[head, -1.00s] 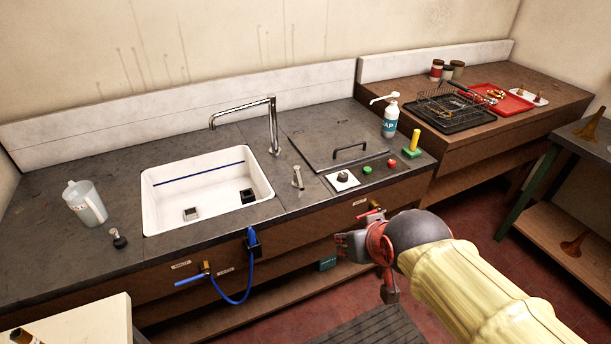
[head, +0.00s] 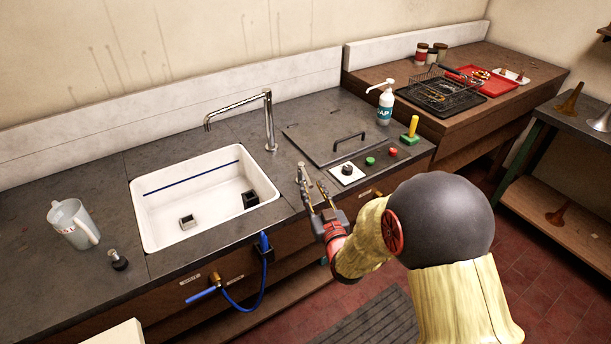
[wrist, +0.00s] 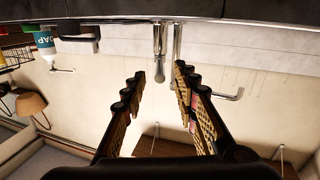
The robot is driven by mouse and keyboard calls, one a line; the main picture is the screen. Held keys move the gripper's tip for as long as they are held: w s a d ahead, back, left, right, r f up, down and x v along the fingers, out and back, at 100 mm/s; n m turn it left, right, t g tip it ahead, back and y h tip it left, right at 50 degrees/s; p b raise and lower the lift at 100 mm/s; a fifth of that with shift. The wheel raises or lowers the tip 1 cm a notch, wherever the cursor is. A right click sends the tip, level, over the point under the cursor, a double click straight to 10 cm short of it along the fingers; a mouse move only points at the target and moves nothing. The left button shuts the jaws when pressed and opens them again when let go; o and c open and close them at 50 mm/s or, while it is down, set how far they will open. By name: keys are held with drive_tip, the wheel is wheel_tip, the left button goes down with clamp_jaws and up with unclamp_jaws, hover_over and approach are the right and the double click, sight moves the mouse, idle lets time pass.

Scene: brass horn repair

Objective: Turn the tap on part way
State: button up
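The chrome tap spout (head: 268,122) rises behind the white sink (head: 148,226) and bends left over it. A short metal tap lever (head: 299,171) stands on the counter right of the sink. My gripper (head: 314,190) is open at the counter's front edge, just in front of the lever, with its fingers pointing toward it. In the wrist view the scene appears upside down; the lever (wrist: 160,48) lies ahead between the open fingertips (wrist: 159,74), with the spout (wrist: 178,42) beside it. Nothing is held. I cannot tell whether a finger touches the lever. No water shows.
A hatch with a black handle (head: 348,137), a white switch plate (head: 346,174), green (head: 370,161) and red (head: 393,152) buttons and a soap bottle (head: 385,105) lie to the right. A jug (head: 72,224) stands left. A blue hose (head: 240,307) hangs in front.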

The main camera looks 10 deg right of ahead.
sight(301, 165)
drive_tip(key=shift+w+a+b, duration=0.15)
drive_tip(key=shift+w+b, duration=0.8)
drive_tip(key=shift+w, duration=2.9)
drive_tip(key=shift+c, duration=1.2)
clamp_jaws()
drive_tip(key=shift+f, duration=0.1)
